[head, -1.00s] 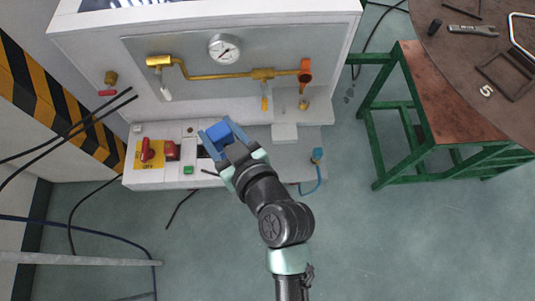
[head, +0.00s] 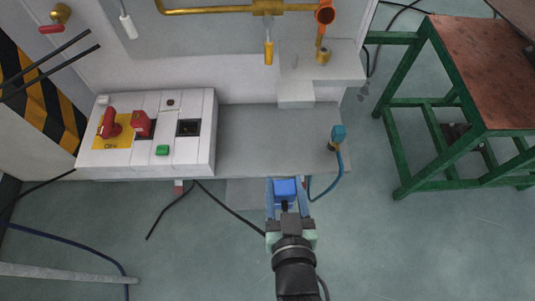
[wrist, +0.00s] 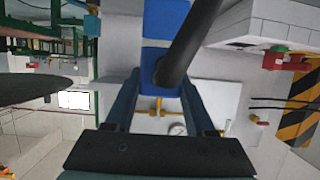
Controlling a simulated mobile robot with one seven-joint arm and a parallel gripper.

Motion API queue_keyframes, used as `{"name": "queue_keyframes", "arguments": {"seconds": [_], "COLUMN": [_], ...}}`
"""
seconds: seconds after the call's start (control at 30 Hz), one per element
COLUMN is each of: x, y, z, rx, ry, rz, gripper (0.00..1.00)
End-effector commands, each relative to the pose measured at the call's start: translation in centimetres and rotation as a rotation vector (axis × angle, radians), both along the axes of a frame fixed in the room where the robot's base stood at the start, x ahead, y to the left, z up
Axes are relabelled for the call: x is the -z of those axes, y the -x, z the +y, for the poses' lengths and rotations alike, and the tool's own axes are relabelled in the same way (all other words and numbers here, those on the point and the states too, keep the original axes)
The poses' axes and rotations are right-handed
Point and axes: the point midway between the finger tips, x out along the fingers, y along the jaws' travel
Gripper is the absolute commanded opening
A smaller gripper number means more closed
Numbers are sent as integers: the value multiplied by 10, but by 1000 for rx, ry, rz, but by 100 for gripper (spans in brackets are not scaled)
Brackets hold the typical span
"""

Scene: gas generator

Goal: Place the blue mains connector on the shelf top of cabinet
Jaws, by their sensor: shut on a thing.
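My gripper (head: 285,212) is shut on the blue mains connector (head: 285,188), in front of the cabinet's lower front edge. In the wrist view the blue connector (wrist: 163,22) sits between and beyond my fingers, with a thick black cable crossing in front of it. The cabinet's grey shelf top (head: 265,135) lies just behind the connector in the head view, right of the white control box (head: 205,155). Most of this shelf is bare. A dark square socket (head: 188,128) on the control box is uncovered. I cannot tell the connector's exact height relative to the shelf.
A blue fitting with a hose (head: 338,134) stands at the shelf's right end. A white block (head: 297,92) and brass valve (head: 323,56) are behind it. A red switch (head: 112,124) is on the control box. A green-framed table (head: 475,75) stands right.

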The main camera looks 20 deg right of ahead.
Motion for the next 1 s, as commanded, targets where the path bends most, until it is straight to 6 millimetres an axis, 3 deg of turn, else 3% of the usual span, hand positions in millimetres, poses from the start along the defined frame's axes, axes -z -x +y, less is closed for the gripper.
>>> {"name": "queue_keyframes", "arguments": {"seconds": [0.03, 0.27, 1.0], "x": [12, 17, 16], "y": [2, -1, -147], "z": [-2, -7, -48], "rx": [7, 19, 19], "ry": [2, 1, 2], "rz": [-3, -6, -6], "gripper": [0, 0, 0]}}
